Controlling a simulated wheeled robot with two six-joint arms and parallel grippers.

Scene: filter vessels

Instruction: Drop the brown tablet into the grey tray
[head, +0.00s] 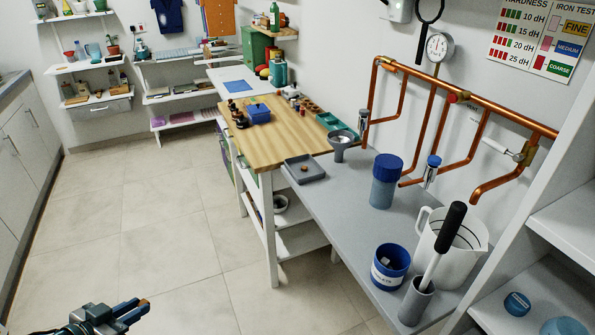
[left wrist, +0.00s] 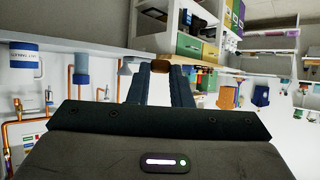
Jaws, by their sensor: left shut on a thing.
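My left gripper (head: 141,310) is at the bottom left of the head view, above the floor and well away from the bench. In the left wrist view its two fingers are shut on a small brown tablet (left wrist: 160,66), held at the fingertips. The grey tray (head: 314,175) lies near the far end of the grey bench, beside the wooden worktop. A small brown piece (head: 304,168) lies in the tray. My right gripper is not in view.
The grey bench (head: 340,213) also holds a grey funnel (head: 341,152), a blue-lidded jar (head: 384,190), a blue tub (head: 389,278) and a white jug (head: 455,265). Copper pipes (head: 480,112) run along the wall behind. The tiled floor (head: 160,215) left of the bench is clear.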

